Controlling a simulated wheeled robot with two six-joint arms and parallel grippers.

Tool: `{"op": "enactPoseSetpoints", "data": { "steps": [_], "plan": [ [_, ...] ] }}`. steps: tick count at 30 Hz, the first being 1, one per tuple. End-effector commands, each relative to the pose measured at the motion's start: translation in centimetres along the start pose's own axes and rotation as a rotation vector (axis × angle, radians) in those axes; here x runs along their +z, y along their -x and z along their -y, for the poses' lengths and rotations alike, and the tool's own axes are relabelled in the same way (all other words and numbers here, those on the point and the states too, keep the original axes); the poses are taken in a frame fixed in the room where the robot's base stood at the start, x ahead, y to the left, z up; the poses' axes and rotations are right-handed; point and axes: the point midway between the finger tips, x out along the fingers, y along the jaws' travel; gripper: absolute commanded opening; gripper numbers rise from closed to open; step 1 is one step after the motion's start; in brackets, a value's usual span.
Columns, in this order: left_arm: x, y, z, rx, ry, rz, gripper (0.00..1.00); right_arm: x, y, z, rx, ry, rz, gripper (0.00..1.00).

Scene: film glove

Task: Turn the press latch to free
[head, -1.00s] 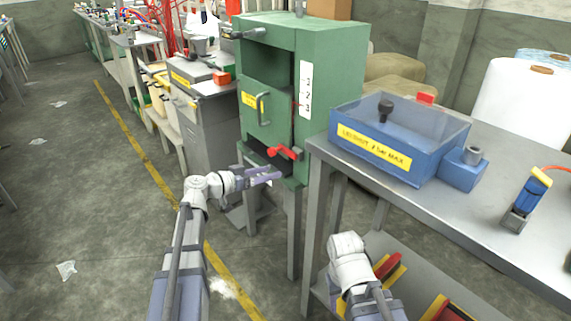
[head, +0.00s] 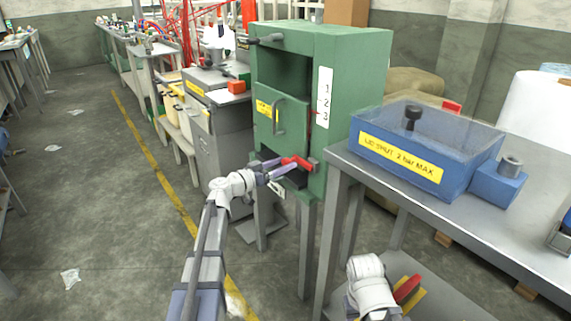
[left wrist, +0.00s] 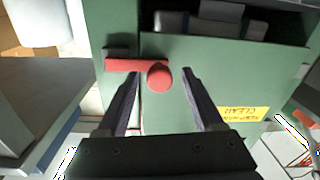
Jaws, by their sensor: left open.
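The green press (head: 345,90) stands left of the grey bench, with a door and handle on its front. Its red latch (head: 300,161) sits low on the front; in the left wrist view the latch (left wrist: 125,65) is a flat red bar ending in a round knob (left wrist: 158,76). My left gripper (head: 280,168) is at the latch. In the left wrist view the open left gripper (left wrist: 162,73) has its fingertips on either side of the knob; I cannot tell whether they touch it.
A grey bench (head: 450,225) stands at the right with a blue clear-lidded box (head: 420,150) on it. A grey cabinet (head: 225,130) stands left of the press. The floor at the left is mostly clear.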

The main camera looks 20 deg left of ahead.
Motion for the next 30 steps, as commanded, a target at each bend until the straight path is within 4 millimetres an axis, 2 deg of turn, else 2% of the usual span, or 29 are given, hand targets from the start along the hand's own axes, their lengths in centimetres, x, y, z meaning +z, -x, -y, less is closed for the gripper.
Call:
{"op": "enactPoseSetpoints", "data": {
  "steps": [4, 14, 30],
  "plan": [
    [0.01, -1.15, 0.00, 0.001, 0.000, 0.000, 0.68, 0.00, 0.00, 0.00, 0.000, 0.000, 0.000, 0.50],
    [0.02, -1.36, -0.05, 0.000, 0.000, 0.000, 0.68, 0.00, 0.00, 0.00, 0.000, 0.000, 0.000, 0.50],
    [0.02, -1.34, -0.03, 0.000, 0.000, 0.000, 0.08, 0.00, 0.00, 0.00, 0.000, 0.000, 0.000, 0.50]
  ]
}}
